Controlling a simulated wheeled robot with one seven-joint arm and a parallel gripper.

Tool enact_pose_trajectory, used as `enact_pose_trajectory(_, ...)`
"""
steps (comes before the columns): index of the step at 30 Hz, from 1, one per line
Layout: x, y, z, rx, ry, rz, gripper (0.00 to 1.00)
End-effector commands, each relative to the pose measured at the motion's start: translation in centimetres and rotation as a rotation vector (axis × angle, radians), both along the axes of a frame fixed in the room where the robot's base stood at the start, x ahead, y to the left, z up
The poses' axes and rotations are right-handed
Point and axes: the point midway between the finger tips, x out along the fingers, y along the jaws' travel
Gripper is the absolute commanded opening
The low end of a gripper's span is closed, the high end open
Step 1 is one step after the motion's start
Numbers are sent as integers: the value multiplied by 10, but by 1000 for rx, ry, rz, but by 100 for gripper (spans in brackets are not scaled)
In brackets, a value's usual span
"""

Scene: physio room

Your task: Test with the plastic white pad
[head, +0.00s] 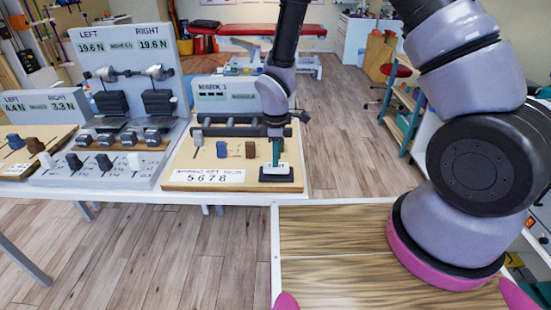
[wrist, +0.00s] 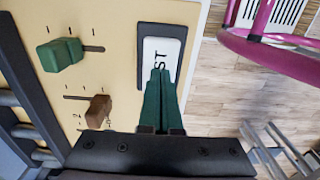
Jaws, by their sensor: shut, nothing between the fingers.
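The white pad (head: 281,169) sits in a black base at the front right corner of the wooden board on the table. In the wrist view the white pad (wrist: 163,50) shows the letters "ST"; the rest of its lettering is hidden behind my fingers. My gripper (head: 275,160) points down over the pad. In the wrist view the dark green fingers of my gripper (wrist: 160,73) are closed together with nothing between them, their tips over the pad. I cannot tell whether the tips touch it.
A display panel (head: 228,95) stands behind. Another test rig (head: 125,80) is at the left. A striped wooden surface (head: 335,250) in front is clear.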

Motion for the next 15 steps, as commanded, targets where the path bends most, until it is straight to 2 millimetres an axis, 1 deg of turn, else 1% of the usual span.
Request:
enact_pose_trajectory(11, 0, 0, -2, 0, 0, 0, 0)
enact_pose_trajectory(14, 0, 0, -10, -1, 1, 1, 0)
enact_pose_trajectory(15, 0, 0, -15, -2, 2, 0, 0)
